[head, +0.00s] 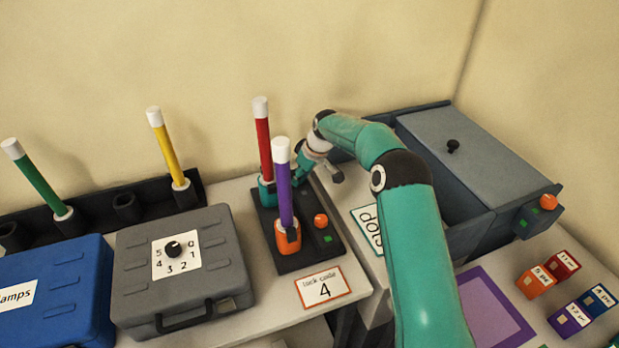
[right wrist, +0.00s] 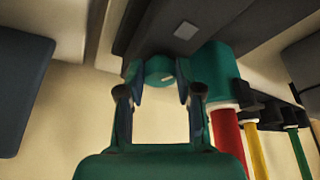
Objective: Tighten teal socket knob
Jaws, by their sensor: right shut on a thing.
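The teal socket (head: 265,190) stands at the back of a dark base plate (head: 268,221), with a red tube (head: 262,135) with a white cap upright in it. My right gripper (head: 299,174) reaches in from the right beside the teal socket. In the right wrist view my right gripper (right wrist: 160,78) is shut on the round teal knob (right wrist: 160,68), one finger on each side. The teal socket also shows there (right wrist: 209,72), next to the knob, with the red tube (right wrist: 228,135). In the head view the knob is hidden by the gripper. My left gripper is out of view.
An orange socket (head: 287,238) with a purple tube (head: 283,185) stands close in front. An orange button (head: 320,220) and green square (head: 327,239) are on the plate. A grey case (head: 215,260) lies left; a dark lidded box (head: 480,150) stands right of the arm.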

